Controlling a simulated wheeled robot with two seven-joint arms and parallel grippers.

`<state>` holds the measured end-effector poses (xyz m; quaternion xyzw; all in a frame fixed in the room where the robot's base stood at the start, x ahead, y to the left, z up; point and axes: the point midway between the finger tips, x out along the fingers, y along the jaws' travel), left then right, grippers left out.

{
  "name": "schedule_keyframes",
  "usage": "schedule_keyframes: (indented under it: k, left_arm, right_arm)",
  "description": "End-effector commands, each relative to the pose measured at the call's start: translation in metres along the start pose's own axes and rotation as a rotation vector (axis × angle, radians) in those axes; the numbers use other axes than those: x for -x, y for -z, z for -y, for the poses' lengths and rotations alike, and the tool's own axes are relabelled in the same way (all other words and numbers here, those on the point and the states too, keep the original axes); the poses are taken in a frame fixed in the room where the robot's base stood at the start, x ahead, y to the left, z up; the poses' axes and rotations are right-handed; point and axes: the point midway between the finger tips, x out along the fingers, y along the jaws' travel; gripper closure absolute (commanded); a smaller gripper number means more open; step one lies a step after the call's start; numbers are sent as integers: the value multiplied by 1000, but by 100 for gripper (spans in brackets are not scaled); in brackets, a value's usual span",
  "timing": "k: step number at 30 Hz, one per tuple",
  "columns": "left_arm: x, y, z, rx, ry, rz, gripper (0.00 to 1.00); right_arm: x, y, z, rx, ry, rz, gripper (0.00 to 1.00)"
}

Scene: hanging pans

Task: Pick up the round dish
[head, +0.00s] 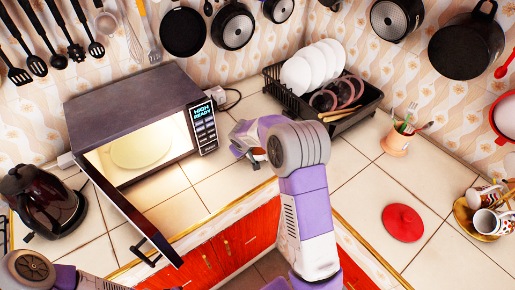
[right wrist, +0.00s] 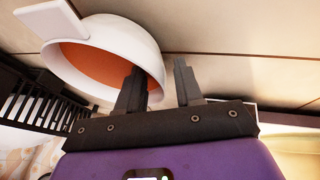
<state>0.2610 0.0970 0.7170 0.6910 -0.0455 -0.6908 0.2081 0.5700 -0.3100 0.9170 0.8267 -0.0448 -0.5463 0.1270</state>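The round dish (right wrist: 100,50) is white outside and orange inside, with a flat tab handle. In the right wrist view it fills the upper left. In the head view only a small part of it (head: 259,154) shows beside my right gripper (head: 246,152), and the forearm hides the rest. In the right wrist view the right gripper (right wrist: 160,88) is open. One finger overlaps the dish's inside and the other stands outside, with the rim between them and a gap left. My left arm shows at the lower left of the head view, its gripper out of frame.
A microwave (head: 135,93) stands open at the left, its door swung toward me, with a pale round plate (head: 141,150) inside. A black dish rack (head: 368,97) with plates stands behind the dish. A kettle (head: 42,203) is far left; a red lid (head: 403,222) lies right.

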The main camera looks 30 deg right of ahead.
Motion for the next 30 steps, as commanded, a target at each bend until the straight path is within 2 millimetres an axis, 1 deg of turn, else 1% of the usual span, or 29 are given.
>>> schedule_keyframes:
  k: [1, 6, 8, 22, 26, 30]
  left_arm:
    - [0, 0, 0, 0, 0, 0, 57]
    - [0, 0, 0, 0, 0, 0, 57]
    - [0, 0, 0, 0, 0, 0, 57]
    - [1, 0, 0, 0, 0, 0, 57]
    - [4, 0, -2, 0, 0, 0, 57]
    - [10, 0, -4, 0, 0, 0, 57]
  right_arm:
    - [0, 0, 0, 0, 0, 0, 66]
    - [0, 0, 0, 0, 0, 1, 92]
    - [0, 0, 0, 0, 0, 1, 100]
    - [3, 1, 0, 0, 0, -1, 100]
    - [17, 8, -5, -2, 0, -3, 100]
    - [44, 19, -13, -3, -1, -5, 100]
